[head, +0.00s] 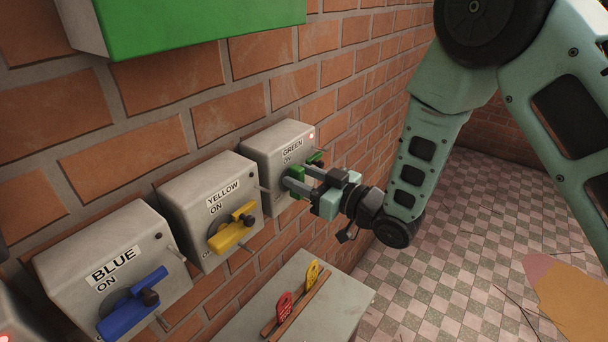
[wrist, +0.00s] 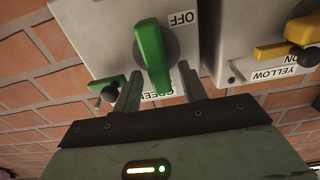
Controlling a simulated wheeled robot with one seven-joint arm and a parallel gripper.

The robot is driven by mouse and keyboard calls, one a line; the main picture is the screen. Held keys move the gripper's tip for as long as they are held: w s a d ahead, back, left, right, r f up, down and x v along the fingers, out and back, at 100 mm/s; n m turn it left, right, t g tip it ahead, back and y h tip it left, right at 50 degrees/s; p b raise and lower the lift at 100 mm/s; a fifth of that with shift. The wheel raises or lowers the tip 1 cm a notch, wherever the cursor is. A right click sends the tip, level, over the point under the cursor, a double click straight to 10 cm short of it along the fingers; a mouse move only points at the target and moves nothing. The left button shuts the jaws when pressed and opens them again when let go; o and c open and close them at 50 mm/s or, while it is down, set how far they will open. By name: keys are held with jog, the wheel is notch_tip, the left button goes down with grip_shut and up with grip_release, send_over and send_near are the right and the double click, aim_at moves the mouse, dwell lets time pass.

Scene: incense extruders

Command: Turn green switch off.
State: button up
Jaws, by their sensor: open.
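The green switch box (head: 270,151) is a grey box on the brick wall, labelled GREEN and ON, with a small red light. In the wrist view its green handle (wrist: 151,52) points along the box face, with an upside-down OFF label (wrist: 182,18) beside its far end. My gripper (wrist: 159,72) is open, with one finger on each side of the handle's near end. I cannot tell whether either finger touches it. In the head view my gripper (head: 299,178) is at the box front and hides part of the handle. A small green lever with a black knob (wrist: 108,93) is at the box's side.
The yellow switch box (head: 205,187) stands close to the left, with its yellow handle (head: 232,233). The blue switch (head: 130,303) is further left. A grey cabinet (head: 335,310) below holds red and yellow tags (head: 284,307). The tiled floor at right is mostly open.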

grip_shut()
jog(key=shift+f+b, duration=0.1)
jog(key=shift+b, duration=0.2)
jog(key=m+b, duration=0.2)
jog(key=m, duration=0.1)
jog(key=shift+w+d+f+b, duration=0.1)
jog(key=shift+w+d+b, duration=0.1)
jog(key=shift+w+b, duration=0.1)
jog(key=shift+w+d+f+m+b, duration=0.2)
jog(key=shift+m+b, duration=0.35)
jog(key=shift+m, duration=1.95)
jog(key=shift+w+d+f+m+b, duration=0.15)
jog(key=shift+f+m+b, duration=0.3)
jog(key=shift+m, duration=2.05)
jog(key=shift+w+d+f+m+b, duration=0.15)
jog(key=shift+m+b, duration=0.45)
jog(key=shift+m, duration=1.9)
